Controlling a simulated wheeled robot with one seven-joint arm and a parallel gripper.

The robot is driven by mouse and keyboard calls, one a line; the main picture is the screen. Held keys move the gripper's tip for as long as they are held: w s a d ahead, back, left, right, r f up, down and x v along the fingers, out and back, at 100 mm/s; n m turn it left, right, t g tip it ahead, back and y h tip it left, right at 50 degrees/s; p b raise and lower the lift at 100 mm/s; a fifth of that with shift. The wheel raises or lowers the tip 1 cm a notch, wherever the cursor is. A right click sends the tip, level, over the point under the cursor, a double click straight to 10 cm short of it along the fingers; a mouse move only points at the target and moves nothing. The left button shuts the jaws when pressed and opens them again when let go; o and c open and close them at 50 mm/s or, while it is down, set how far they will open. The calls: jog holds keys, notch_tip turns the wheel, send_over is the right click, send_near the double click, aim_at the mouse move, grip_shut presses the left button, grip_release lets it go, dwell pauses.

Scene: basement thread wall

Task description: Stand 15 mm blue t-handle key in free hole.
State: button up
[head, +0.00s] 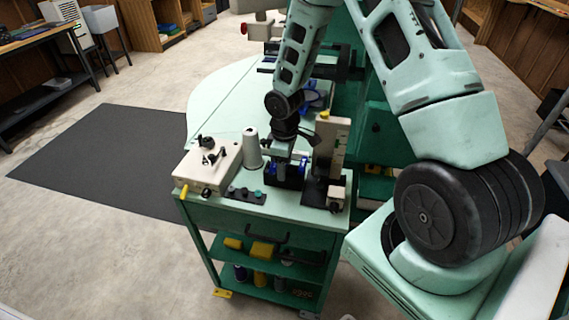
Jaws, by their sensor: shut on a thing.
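My gripper (284,160) points down over the near part of the green cart's top. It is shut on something. Small blue parts (273,168) show at its fingertips, and they look like a blue t-handle key, but size marks are too small to read. More blue (303,164) shows just to the right; I cannot tell whether it is the same piece. A dark block (287,183) sits directly below the fingers. Its holes are not visible, and I cannot tell whether the key touches it.
A cream box (206,170) with black knobs and a grey cone (252,150) stand left of my gripper. A small dark strip (246,195) lies in front. A tall cream upright (331,148) stands close on the right. The cart top (212,110) is clear at the back left.

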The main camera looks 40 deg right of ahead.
jog(key=shift+f, duration=0.1)
jog(key=shift+f+b, duration=0.6)
jog(key=shift+f, duration=0.1)
jog(key=o, duration=1.3)
jog(key=shift+c, duration=0.2)
jog(key=shift+r, duration=0.1)
notch_tip(320, 180, up, 17)
jog(key=shift+r, duration=0.15)
